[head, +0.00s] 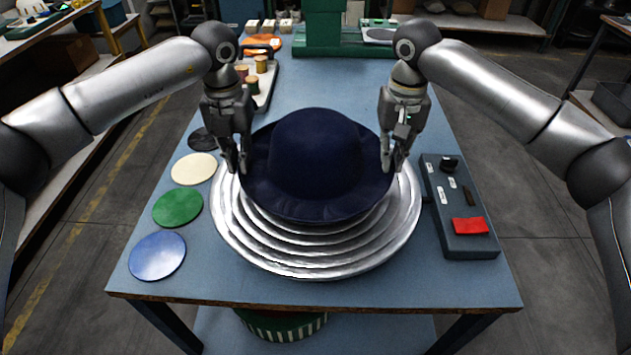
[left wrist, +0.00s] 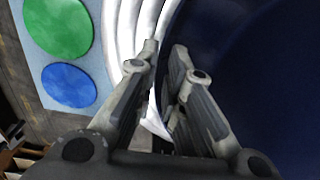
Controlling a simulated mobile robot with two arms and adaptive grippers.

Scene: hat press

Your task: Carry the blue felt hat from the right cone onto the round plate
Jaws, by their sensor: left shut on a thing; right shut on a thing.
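The blue felt hat (head: 316,158) is dark navy, crown up, over the round plate (head: 318,268), a silvery stepped disc. I cannot tell whether the hat touches the plate. My left gripper (head: 236,168) is shut on the left side of the hat's brim. My right gripper (head: 392,165) is shut on the right side of the brim. In the left wrist view the fingers (left wrist: 165,60) lie between the plate's silver rings (left wrist: 125,30) and the dark hat (left wrist: 255,75); the pinched brim edge is hard to make out. No cone is visible.
Coloured discs, including green (head: 178,207) and blue (head: 157,256), lie left of the plate. A dark control box (head: 460,215) with a red patch (head: 470,225) stands at the right. A tray of spools (head: 262,85) and a green press base (head: 330,38) are behind. The blue table's front strip is clear.

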